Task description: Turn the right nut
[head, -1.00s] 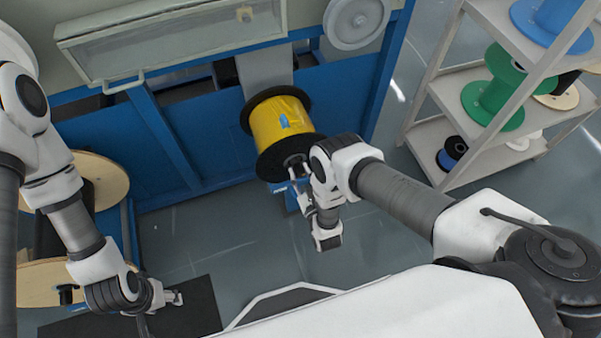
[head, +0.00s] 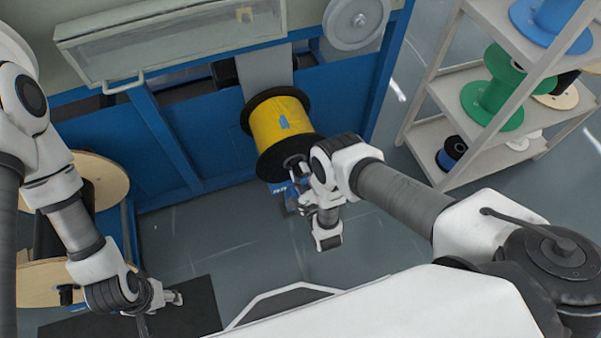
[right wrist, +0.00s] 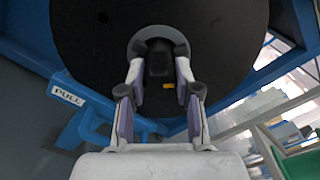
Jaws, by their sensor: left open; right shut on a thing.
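The yellow cable spool (head: 282,122) with black flanges is mounted on the blue machine in the head view. Its black end flange (right wrist: 85,30) fills the top of the right wrist view. The right nut (right wrist: 158,65) is dark and sits at the flange's centre in front of a grey ring (right wrist: 133,44). My right gripper (right wrist: 160,68) is shut on the nut, one finger on each side. In the head view the nut is mostly hidden by my right gripper (head: 300,172). My left gripper (head: 176,298) is open and empty at the lower left, away from the spool.
The blue machine frame (head: 165,140) stands behind the spool. A wooden spool (head: 100,178) is at the left. A shelf (head: 440,88) with a green spool (head: 492,90) stands at the right. A blue handle marked PULL (right wrist: 88,128) is below the flange. Floor is clear in front.

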